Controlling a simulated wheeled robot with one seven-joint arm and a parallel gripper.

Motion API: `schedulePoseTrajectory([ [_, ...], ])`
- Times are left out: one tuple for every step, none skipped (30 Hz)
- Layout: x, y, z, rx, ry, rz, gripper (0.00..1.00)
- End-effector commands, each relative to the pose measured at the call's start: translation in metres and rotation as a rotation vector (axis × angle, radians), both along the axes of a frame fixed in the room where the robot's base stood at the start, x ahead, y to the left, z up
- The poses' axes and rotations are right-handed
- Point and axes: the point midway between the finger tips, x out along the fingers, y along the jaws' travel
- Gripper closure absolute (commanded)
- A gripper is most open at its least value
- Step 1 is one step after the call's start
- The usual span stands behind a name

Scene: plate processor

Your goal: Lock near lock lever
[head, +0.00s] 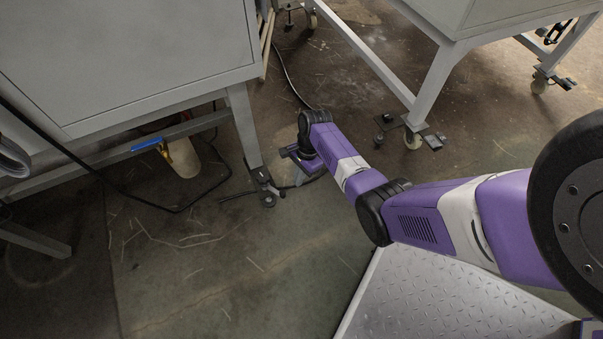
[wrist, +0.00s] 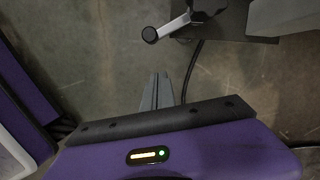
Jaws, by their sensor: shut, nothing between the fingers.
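The near lock lever (wrist: 172,26) is a pale metal arm with a round black knob at its end, at the top of the wrist view. It joins a dark foot plate (wrist: 240,22) under a grey leg. In the head view this leg's dark foot (head: 266,190) stands on the floor just left of my gripper; the lever itself is too small to make out there. My gripper (wrist: 157,78) is shut and empty. In the wrist view its fingertips are below the knob, apart from it.
The leg (head: 243,125) carries a large grey cabinet (head: 130,55). A black cable (wrist: 193,70) runs on the floor beside my fingers. A second grey frame (head: 440,80) on casters stands at right. A blue-handled valve (head: 147,144) is under the cabinet. The front floor is open.

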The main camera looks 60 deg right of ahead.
Motion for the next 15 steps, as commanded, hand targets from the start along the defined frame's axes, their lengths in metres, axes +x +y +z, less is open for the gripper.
schedulePoseTrajectory([
  [0.004, 0.01, 0.0, -0.001, -0.003, 0.007, 1.0],
  [0.005, 0.014, 0.001, -0.001, -0.003, 0.005, 1.0],
  [0.007, 0.019, 0.001, 0.0, -0.002, 0.005, 1.0],
  [0.008, 0.022, 0.001, 0.0, -0.003, 0.004, 1.0],
  [0.009, 0.025, 0.001, 0.0, -0.002, 0.004, 1.0],
  [0.01, 0.028, 0.001, 0.0, -0.002, 0.004, 1.0],
  [0.011, 0.03, 0.002, 0.0, -0.003, 0.003, 1.0],
  [0.011, 0.032, 0.002, 0.0, -0.003, 0.003, 1.0],
  [0.012, 0.033, 0.002, 0.0, -0.003, 0.002, 1.0],
  [0.012, 0.034, 0.003, 0.0, -0.002, 0.002, 1.0],
  [0.012, 0.035, 0.003, 0.0, -0.002, 0.002, 1.0],
  [0.013, 0.036, 0.003, 0.0, -0.002, 0.002, 1.0],
  [0.013, 0.036, 0.003, 0.0, -0.002, 0.002, 1.0],
  [0.013, 0.036, 0.003, 0.0, -0.002, 0.002, 1.0],
  [0.013, 0.036, 0.004, 0.0, -0.002, 0.002, 1.0],
])
